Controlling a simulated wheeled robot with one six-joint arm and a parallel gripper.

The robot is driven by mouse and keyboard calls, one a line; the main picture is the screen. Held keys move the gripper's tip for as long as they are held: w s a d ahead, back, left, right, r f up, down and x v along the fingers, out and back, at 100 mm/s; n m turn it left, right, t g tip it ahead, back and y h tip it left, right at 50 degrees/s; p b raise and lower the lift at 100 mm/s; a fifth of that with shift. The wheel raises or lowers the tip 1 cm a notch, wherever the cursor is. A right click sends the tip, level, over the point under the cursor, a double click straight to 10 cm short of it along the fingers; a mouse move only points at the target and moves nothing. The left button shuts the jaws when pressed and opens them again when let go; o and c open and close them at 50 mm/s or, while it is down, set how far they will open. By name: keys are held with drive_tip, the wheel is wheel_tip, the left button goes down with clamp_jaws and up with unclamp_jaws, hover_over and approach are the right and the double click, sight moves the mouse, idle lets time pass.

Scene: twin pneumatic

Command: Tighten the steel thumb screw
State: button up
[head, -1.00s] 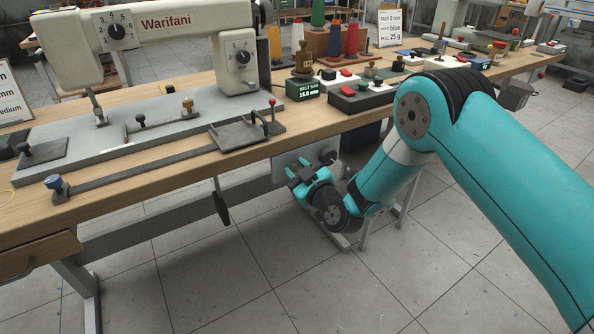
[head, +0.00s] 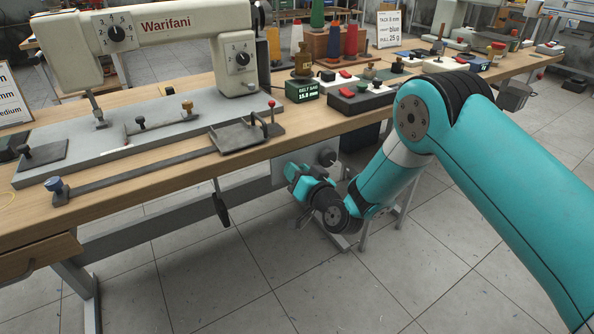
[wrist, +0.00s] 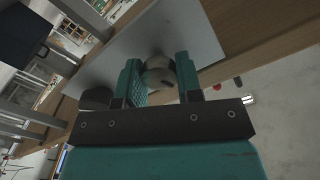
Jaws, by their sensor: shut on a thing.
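The steel thumb screw (wrist: 158,76) is a round grey metal head in front of a flat grey plate (wrist: 133,50). In the wrist view my gripper (wrist: 160,84) has its two teal fingers on either side of the screw and is shut on it. In the head view my gripper (head: 297,174) is below the table edge, at the plate (head: 281,167). There the screw is hidden behind the gripper. A round knob (head: 327,156) shows just right of the gripper; in the wrist view a dark knob (wrist: 97,97) is left of the fingers.
Above is the wooden table (head: 130,180) with a cream sewing machine (head: 175,25) and a green belt sag display (head: 303,91). A dark lever (head: 221,208) hangs left of the plate. Table legs and a floor beam are close below my gripper.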

drive_tip(key=shift+m+p, duration=0.4)
drive_tip(key=shift+m, duration=1.3)
drive_tip(key=o, duration=0.9)
drive_tip(key=shift+o, duration=0.2)
drive_tip(key=shift+f, duration=0.1)
drive_tip(key=b+v, duration=1.7)
drive_tip(key=b, duration=0.6)
drive_tip(key=shift+s, duration=0.2)
